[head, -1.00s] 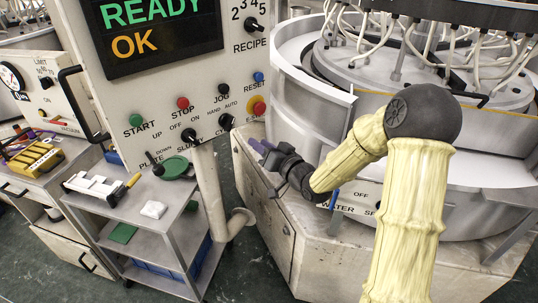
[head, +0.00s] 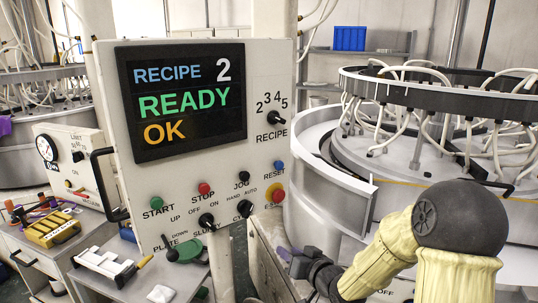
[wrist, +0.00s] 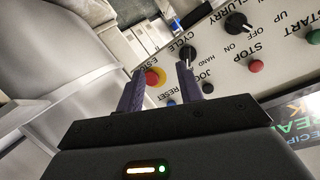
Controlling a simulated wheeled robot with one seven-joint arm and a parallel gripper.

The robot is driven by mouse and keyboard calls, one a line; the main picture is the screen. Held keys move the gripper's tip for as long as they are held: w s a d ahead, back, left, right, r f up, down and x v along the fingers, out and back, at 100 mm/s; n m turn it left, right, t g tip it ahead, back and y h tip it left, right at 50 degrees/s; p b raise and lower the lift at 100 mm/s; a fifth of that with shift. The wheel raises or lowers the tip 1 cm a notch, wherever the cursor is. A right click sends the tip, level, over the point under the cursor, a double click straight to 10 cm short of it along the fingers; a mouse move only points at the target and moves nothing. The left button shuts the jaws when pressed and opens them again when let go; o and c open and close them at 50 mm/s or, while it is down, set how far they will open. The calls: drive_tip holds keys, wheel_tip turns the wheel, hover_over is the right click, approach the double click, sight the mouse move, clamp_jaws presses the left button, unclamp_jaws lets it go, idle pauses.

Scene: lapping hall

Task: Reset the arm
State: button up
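My arm, in a yellow sleeve, shows at the lower right of the head view, bent at a dark elbow joint. My gripper (head: 288,254) points left toward the lower right of the control panel (head: 120,190). In the wrist view its two purple fingers (wrist: 160,92) stand apart with nothing between them. Past the fingertips are the yellow and red E-stop button (wrist: 155,77), the CYCLE switch (wrist: 187,54), the JOG switch (wrist: 207,88) and the blue RESET button (wrist: 171,103). The fingers look apart from the panel. The panel screen (head: 187,98) reads RECIPE 2, READY, OK.
A lapping machine (head: 330,190) with a round guard stands behind my arm at the right. A cart (head: 95,285) at lower left carries a white tool and a white block (head: 161,294). A vacuum unit (head: 78,160) stands at left. A blue bin (head: 349,38) sits on a back shelf.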

drive_tip(key=s+d+f+g+h, duration=0.1)
drive_tip(key=s+d+g+h, duration=0.1)
drive_tip(key=s, duration=0.5)
drive_tip(key=s+d+f+g+h, duration=0.2)
drive_tip(key=s+g, duration=0.3)
drive_tip(key=s, duration=0.3)
drive_tip(key=s+d+f+m+g+h, duration=0.1)
drive_tip(key=s+d+g+h, duration=0.2)
drive_tip(key=s, duration=0.5)
drive_tip(key=shift+d+f, duration=0.35)
drive_tip(key=shift+d, duration=0.5)
